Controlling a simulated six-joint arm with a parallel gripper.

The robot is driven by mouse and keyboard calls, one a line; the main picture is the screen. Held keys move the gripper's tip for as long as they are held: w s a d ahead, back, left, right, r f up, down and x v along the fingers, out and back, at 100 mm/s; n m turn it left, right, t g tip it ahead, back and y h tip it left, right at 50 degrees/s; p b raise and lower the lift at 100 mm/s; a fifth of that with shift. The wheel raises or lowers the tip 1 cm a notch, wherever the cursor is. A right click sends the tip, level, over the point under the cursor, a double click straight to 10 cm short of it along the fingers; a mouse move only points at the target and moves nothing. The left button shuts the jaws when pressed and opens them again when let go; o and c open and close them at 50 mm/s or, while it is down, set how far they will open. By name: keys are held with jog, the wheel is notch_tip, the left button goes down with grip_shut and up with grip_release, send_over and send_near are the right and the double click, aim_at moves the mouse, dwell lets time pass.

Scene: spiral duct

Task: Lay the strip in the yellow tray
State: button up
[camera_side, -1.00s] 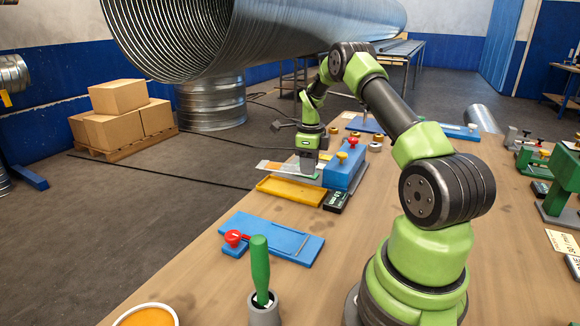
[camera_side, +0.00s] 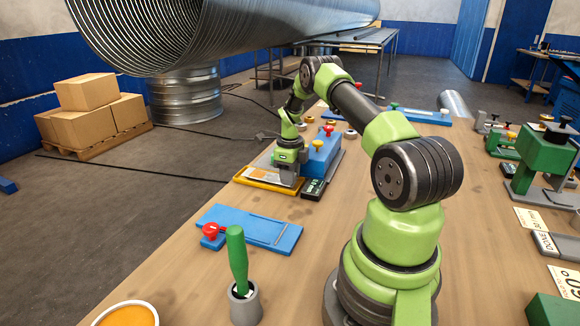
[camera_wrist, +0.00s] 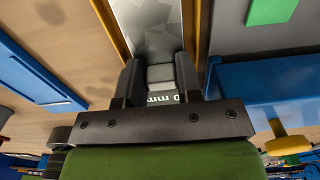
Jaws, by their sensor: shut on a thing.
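The yellow tray (camera_side: 268,186) lies on the bench beside a blue fixture; its two rims also show in the wrist view (camera_wrist: 190,25). The strip (camera_wrist: 148,30) is a flat, shiny grey piece. In the wrist view it runs between the tray's rims, and in the side view (camera_side: 262,173) it looks level with the tray. I cannot tell whether it touches the tray floor. My gripper (camera_wrist: 159,80) is shut on the near end of the strip, low over the tray. White lettering reading "0 mm" shows between the fingers. The gripper also shows in the side view (camera_side: 287,178).
The blue fixture (camera_side: 322,157) with red and yellow knobs stands close right of the tray. A black box (camera_side: 312,188) sits by it. A blue plate (camera_side: 250,229) with a red knob and a green-handled tool (camera_side: 237,262) are nearer. Bench between plate and tray is clear.

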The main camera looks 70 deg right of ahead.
jog(key=shift+f, duration=0.4)
jog(key=o, duration=0.9)
jog(key=shift+o, duration=0.2)
jog(key=shift+r, duration=0.1)
jog(key=shift+r, duration=0.2)
jog(key=o, duration=0.4)
jog(key=shift+r, duration=3.25)
